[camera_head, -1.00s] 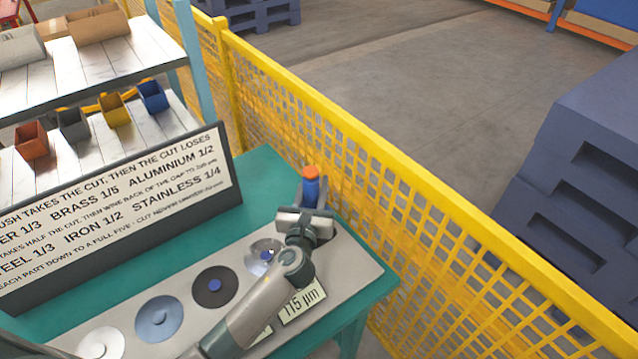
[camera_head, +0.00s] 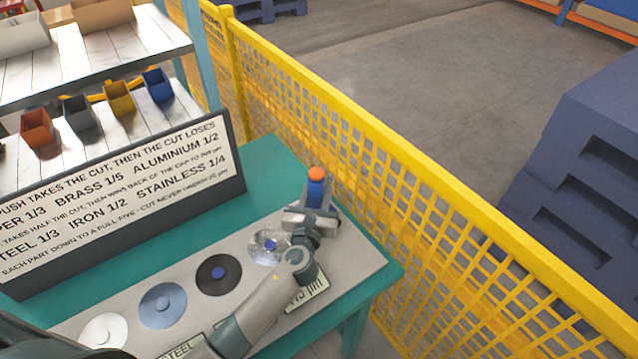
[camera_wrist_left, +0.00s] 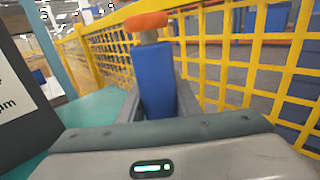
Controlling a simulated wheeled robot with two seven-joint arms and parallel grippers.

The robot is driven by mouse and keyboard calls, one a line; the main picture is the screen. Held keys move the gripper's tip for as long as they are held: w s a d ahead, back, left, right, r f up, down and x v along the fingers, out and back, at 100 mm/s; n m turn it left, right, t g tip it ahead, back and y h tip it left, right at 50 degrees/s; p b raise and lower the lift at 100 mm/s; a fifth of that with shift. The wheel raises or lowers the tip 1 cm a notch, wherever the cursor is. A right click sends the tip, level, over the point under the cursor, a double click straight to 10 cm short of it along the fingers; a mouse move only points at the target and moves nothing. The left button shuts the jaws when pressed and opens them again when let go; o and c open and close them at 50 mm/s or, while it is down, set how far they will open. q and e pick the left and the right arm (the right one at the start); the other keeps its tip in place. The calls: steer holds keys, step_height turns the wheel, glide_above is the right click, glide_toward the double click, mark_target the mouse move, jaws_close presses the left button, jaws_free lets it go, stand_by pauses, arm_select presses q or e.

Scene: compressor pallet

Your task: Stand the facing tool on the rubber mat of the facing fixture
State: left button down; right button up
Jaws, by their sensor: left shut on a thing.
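The facing tool appears to be the blue upright piece with an orange top (camera_head: 316,187), held in my left gripper (camera_head: 311,216) over the right end of the bench's grey plate. In the left wrist view the blue body (camera_wrist_left: 156,80) stands between the fingers, its orange top (camera_wrist_left: 146,20) above. Its lower end is hidden behind the gripper, so I cannot tell whether it touches anything. A dark disc with a blue centre (camera_head: 218,275) lies left of the gripper. I cannot tell whether it is the rubber mat. My right gripper is not in view.
A white disc (camera_head: 103,330), a blue-grey disc (camera_head: 162,305) and a shiny disc (camera_head: 268,247) share the grey plate. A lettered sign (camera_head: 120,205) stands behind them on the teal bench (camera_head: 270,160). A yellow mesh fence (camera_head: 400,190) runs close along the bench's right side.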

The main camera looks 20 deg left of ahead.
arm_select(q)
steer(key=shift+r, duration=0.15)
steer(key=c, duration=1.7)
jaws_free()
steer(key=shift+f, duration=0.25)
steer(key=o, duration=0.4)
steer(key=shift+r, duration=0.1)
steer(key=shift+r, duration=0.1)
steer(key=shift+s, duration=0.4)
steer(key=s, duration=0.3)
steer(key=s+d+b, duration=0.1)
steer(key=s, duration=0.3)
steer(key=s+b, duration=0.1)
steer(key=s, duration=0.3)
steer(key=shift+s+d, duration=0.1)
steer(key=shift+d, duration=0.15)
